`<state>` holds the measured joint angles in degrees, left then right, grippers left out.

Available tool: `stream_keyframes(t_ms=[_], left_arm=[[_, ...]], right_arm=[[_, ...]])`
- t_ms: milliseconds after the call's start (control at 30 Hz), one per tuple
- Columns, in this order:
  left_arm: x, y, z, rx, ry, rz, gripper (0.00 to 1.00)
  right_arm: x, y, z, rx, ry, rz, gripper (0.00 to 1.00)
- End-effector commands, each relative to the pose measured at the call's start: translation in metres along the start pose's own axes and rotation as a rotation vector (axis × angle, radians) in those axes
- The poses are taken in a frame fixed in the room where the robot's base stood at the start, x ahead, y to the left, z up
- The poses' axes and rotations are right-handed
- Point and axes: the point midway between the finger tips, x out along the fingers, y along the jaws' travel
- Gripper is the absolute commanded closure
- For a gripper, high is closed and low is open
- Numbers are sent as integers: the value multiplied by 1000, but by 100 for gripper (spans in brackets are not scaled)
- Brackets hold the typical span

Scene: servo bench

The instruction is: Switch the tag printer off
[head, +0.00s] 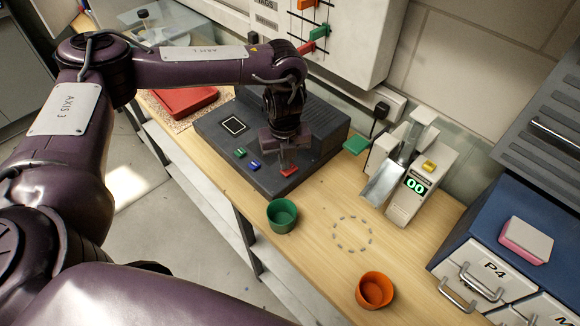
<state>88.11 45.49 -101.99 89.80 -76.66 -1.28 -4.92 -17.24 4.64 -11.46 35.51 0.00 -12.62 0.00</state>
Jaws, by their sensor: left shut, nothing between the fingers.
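A dark grey box (224,145) sits on the wooden bench, with a white-outlined square, a green button (239,153), a blue button (254,165) and a red button (289,171) on top. No readable label shows whether it is the tag printer. My left gripper (287,165) points down over the box's front right part, shut and empty. Its fingertips are at or just above the red button; I cannot tell whether they touch it. The gripper hides part of the box's top. My right gripper is not in view.
A white dispenser (407,200) with a "00" display and metal chute stands right of the box. A green cup (282,215) and orange cup (374,291) stand near the front edge. Blue drawers (477,250) carry a pink-and-white block (526,240). A red case (186,101) lies behind left.

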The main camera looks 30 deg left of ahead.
Motion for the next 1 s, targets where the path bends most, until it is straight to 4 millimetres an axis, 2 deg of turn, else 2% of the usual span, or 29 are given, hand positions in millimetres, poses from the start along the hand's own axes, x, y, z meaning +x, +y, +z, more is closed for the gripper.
stream_keyframes(t_ms=[1000], left_arm=[[8, 0, 0, 0, 0, 0, 100]], right_arm=[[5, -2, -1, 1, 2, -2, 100]])
